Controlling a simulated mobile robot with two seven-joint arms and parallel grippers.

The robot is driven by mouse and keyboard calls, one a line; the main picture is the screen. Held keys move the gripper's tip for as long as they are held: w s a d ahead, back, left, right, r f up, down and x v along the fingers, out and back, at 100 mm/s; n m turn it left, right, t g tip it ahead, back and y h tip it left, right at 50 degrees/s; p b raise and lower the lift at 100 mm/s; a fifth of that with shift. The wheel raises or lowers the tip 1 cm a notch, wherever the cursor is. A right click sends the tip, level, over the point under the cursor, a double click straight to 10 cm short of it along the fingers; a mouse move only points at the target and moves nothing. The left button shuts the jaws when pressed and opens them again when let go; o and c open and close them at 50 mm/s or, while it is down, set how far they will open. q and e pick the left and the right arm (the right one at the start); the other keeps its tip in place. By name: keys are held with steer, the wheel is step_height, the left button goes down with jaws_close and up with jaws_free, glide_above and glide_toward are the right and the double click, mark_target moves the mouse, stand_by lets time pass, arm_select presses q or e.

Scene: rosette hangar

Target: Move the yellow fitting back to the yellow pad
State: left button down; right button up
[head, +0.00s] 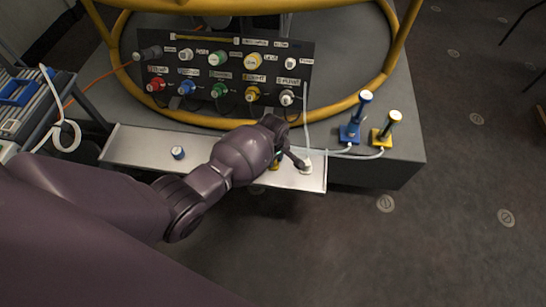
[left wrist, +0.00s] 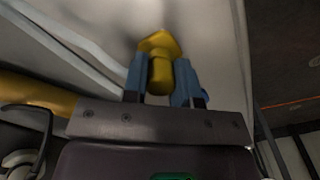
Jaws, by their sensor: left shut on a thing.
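The yellow fitting (left wrist: 160,72) is between the blue fingers of my left gripper (left wrist: 159,80) in the left wrist view. The gripper is shut on it. In the head view my left gripper (head: 283,157) is over the right part of the pale metal tray (head: 135,147), and my arm hides much of the fitting. I cannot tell whether the fitting touches the tray. I cannot clearly make out a yellow pad; my forearm covers part of the tray. My right gripper is not in view.
A white fitting (head: 306,167) with a hose is close right of my gripper. Blue (head: 350,132) and yellow (head: 381,136) blocks with posts stand further right. A black connector panel (head: 226,75) and yellow rail (head: 399,45) are behind.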

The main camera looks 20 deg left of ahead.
arm_select(q)
steer(key=shift+f, duration=0.2)
stand_by(0.7)
steer(key=c, duration=0.8)
jaws_free()
steer(key=r+p, duration=0.2)
steer(key=r, duration=0.3)
steer(key=r+p, duration=0.2)
steer(key=r, duration=0.2)
steer(key=shift+w+r+p, duration=0.2)
steer(key=shift+r+p, duration=0.1)
steer(key=shift+r, duration=0.45)
steer(key=shift+s+r+p, duration=0.15)
steer(key=shift+r+p, duration=0.05)
steer(key=shift+p, duration=0.1)
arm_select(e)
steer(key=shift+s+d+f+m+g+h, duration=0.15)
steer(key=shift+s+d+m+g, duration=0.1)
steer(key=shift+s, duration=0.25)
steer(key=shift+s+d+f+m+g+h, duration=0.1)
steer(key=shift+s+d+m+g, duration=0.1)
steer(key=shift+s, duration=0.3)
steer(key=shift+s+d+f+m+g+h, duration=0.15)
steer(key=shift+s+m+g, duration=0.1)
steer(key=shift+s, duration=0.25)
